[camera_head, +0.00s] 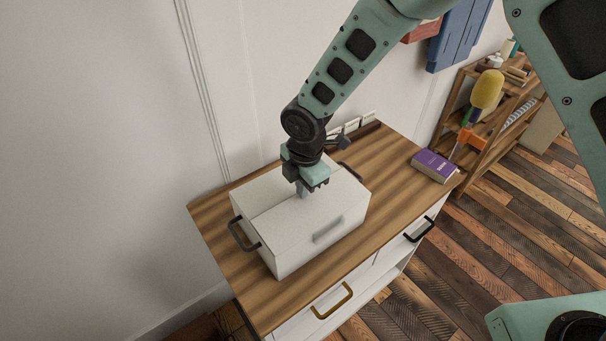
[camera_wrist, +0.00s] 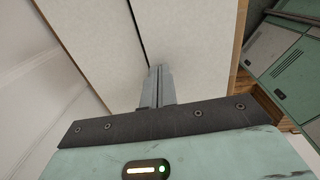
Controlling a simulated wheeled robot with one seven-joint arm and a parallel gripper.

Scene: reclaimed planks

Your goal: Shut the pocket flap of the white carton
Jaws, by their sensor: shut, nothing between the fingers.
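My gripper (camera_head: 302,191) is shut and empty, pointing down at the carton's top near the seam. In the wrist view its fingertips (camera_wrist: 156,72) are at the end of the gap. I cannot tell whether they touch the top.
The wooden cabinet top (camera_head: 393,183) has free room right of the carton. A purple book (camera_head: 435,165) lies near its right end, and small white cards (camera_head: 360,122) stand at the back. The wall is close behind. A wooden shelf (camera_head: 487,130) stands to the right.

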